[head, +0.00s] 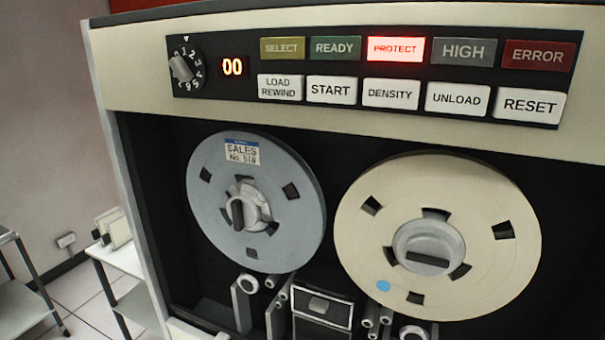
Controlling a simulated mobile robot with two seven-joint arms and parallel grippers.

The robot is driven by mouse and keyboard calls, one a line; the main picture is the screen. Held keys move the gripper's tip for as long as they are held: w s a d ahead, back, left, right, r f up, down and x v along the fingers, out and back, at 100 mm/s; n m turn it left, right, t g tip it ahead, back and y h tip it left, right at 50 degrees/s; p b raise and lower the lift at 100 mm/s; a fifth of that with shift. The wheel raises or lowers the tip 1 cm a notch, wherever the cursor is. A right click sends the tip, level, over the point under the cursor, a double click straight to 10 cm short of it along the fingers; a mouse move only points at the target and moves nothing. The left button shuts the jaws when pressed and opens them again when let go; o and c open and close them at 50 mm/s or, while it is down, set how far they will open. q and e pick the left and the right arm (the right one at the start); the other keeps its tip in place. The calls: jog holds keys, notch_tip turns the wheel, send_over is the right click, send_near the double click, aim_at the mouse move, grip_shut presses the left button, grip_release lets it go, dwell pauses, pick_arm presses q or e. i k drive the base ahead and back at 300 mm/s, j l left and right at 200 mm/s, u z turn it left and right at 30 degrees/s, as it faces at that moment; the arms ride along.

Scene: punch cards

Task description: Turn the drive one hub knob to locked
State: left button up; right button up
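The tape drive (135,65) fills most of the head view. Its left reel (215,200) is grey-blue, with a label (242,152) reading "SALES No. 518". At its centre is a hub knob (238,214) with a dark bar standing nearly upright. The right reel (380,205) is cream with a blue dot; its hub (428,242) has a dark bar lying nearly level. I cannot tell from the hub whether the knob is locked. Neither of my grippers shows.
Above the reels is a panel with a rotary dial (182,68), a "00" display (232,66), a lit PROTECT lamp (396,49) and several white buttons, including START (331,90). Tape guides (245,300) stand below the reels. A small white table (125,258) stands at left.

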aim_at(241, 210)
jog(key=j+u, duration=0.5)
jog(key=i+j+u, duration=0.15)
jog(key=u, duration=0.35)
